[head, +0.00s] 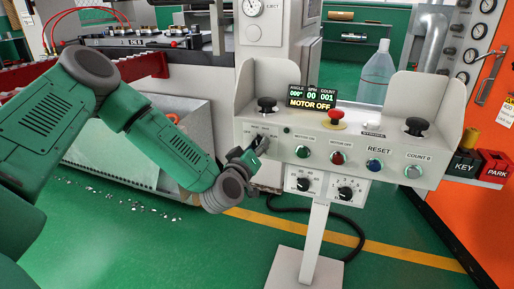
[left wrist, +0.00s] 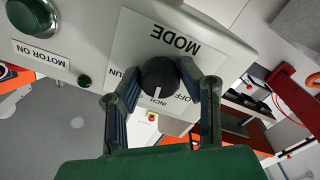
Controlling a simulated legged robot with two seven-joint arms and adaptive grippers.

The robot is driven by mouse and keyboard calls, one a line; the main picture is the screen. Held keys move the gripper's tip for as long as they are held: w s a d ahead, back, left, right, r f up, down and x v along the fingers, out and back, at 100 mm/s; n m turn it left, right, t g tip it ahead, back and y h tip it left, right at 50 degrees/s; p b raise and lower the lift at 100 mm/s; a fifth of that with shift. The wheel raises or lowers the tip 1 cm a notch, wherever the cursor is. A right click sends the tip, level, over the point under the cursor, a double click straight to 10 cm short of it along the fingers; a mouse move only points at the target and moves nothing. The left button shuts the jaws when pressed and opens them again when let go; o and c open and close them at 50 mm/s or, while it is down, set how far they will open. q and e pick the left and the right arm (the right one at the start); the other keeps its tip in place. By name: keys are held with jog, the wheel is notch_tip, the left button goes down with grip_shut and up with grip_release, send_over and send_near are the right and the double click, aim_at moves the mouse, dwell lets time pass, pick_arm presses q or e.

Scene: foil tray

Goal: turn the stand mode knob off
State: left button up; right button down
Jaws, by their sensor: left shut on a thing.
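The black mode knob (left wrist: 160,76) sits on a white plate (left wrist: 140,32) marked MODE, RUN, INCH and OFF, which appears upside down in the left wrist view. The knob's white pointer line is toward INCH. My left gripper (left wrist: 163,82) has its two fingers on either side of the knob and is shut on it. In the head view, my left gripper (head: 258,146) is at the left end of the front face of the control stand (head: 325,122), and its fingers mostly hide the knob. My right gripper is not in view.
Along the panel right of my gripper are the motor on button (head: 303,151), a red button (head: 337,157), the reset button (head: 374,164) and the count button (head: 412,171). A red emergency stop (head: 335,116) and a bottle (head: 377,72) are above. Two dials (head: 345,192) hang below.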

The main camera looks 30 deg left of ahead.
pick_arm(q)
jog(key=shift+w+r+n, duration=0.1)
jog(key=shift+r+n, duration=0.05)
jog(key=shift+n, duration=0.85)
jog(key=n+b, duration=0.1)
jog(key=n, duration=0.1)
jog(key=shift+a+n, duration=0.1)
jog(key=shift+n, duration=0.3)
jog(key=n+b, duration=0.1)
jog(key=n, duration=0.4)
jog(key=shift+n+y+b, duration=0.3)
jog(key=shift+b, duration=0.1)
jog(key=o, duration=1.1)
jog(key=shift+a+f, duration=0.1)
jog(key=shift+f, duration=0.1)
